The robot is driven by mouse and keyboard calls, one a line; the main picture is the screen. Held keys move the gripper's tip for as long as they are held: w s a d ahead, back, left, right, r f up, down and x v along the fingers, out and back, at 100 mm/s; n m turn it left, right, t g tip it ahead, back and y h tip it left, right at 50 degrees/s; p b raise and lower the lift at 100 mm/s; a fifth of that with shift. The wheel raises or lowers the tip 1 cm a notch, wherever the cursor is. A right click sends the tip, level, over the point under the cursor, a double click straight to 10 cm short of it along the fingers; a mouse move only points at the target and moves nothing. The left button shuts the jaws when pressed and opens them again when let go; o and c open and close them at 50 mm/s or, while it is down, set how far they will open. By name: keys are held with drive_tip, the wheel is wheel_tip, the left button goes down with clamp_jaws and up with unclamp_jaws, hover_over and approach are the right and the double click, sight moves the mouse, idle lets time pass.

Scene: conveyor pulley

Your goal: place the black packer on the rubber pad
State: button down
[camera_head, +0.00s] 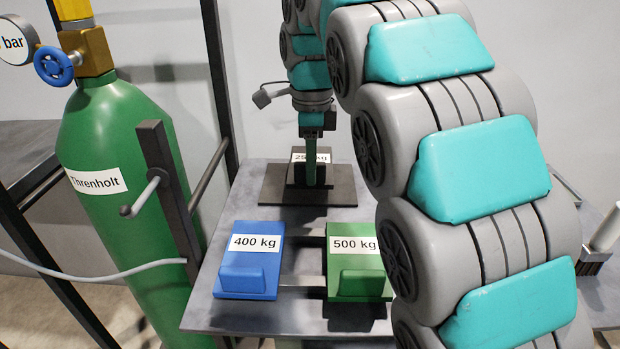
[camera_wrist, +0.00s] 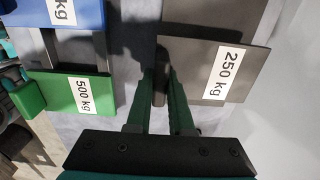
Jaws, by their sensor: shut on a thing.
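The black packer (camera_head: 299,158), a dark block with a white 250 kg label, is at the back of the metal table in the head view. It also shows in the wrist view (camera_wrist: 190,72), with its label at the right. My gripper (camera_head: 312,183) points down, its green fingers shut on the packer's raised lip. The fingers also show in the wrist view (camera_wrist: 160,85). A flat dark pad (camera_head: 278,192), which looks like the rubber pad, lies under the packer in the head view. I cannot tell whether the packer touches the pad or hangs slightly above it.
A blue 400 kg packer (camera_head: 250,278) and a green 500 kg packer (camera_head: 360,262) stand in front of the pad. A green gas cylinder (camera_head: 120,220) with a hose stands left of the table. A brush (camera_head: 594,258) is at the far right.

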drive_tip(key=shift+w+a+f, duration=0.1)
drive_tip(key=shift+w, duration=0.15)
drive_tip(key=shift+f, duration=1.7)
drive_tip(key=c, duration=0.8)
unclamp_jaws()
drive_tip(key=shift+f, duration=0.15)
